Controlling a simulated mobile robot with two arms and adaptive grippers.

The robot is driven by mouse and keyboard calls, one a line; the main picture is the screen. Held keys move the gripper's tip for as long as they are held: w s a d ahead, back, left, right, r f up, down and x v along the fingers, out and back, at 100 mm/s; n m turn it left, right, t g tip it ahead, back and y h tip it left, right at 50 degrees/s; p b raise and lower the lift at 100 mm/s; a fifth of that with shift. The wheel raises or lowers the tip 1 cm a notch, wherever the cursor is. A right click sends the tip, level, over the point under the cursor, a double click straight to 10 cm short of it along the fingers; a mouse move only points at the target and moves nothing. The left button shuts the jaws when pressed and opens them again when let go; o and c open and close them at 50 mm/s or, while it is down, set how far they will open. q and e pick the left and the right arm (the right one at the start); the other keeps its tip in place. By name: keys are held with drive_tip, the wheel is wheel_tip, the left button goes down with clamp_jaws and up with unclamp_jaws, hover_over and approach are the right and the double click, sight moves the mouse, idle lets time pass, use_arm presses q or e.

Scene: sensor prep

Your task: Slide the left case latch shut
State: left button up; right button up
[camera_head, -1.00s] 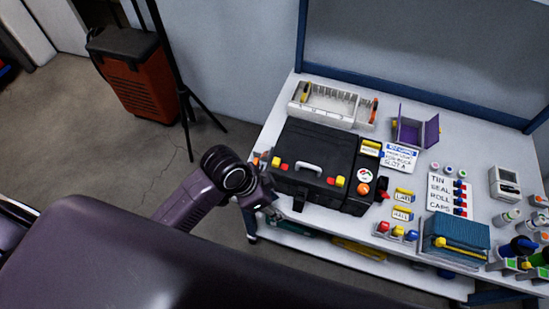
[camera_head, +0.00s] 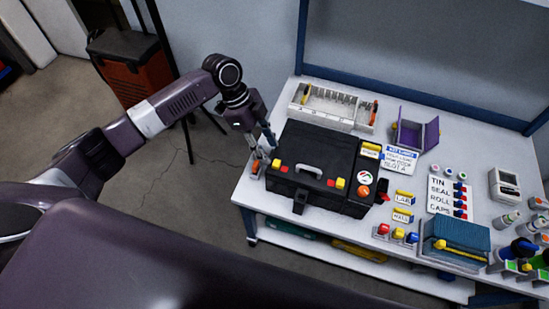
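The black case (camera_head: 318,151) lies closed on the workbench, its grey handle (camera_head: 309,170) on top near the front edge. The left latch, a small red and yellow pair (camera_head: 284,169), is at the front left of the lid; whether it is slid shut is too small to tell. A similar red and yellow right latch (camera_head: 340,183) is right of the handle. My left gripper (camera_head: 265,146) hangs beside the case's left side, fingers pointing down and apart, with nothing visible between them. It is behind and left of the left latch, not touching it. My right gripper is not in view.
A light grey compartment tray (camera_head: 325,117) stands behind the case. A purple-sided box (camera_head: 413,133), label cards, a blue stack (camera_head: 455,236) and small coloured parts fill the right of the bench (camera_head: 262,200). A small orange item lies by the bench's left edge.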

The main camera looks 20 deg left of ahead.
sight(277, 163)
use_arm(q)
drive_tip(key=x, duration=0.5)
drive_tip(key=shift+d+f, duration=0.15)
drive_tip(key=shift+f, duration=0.15)
clamp_jaws()
drive_tip(key=shift+d, duration=0.1)
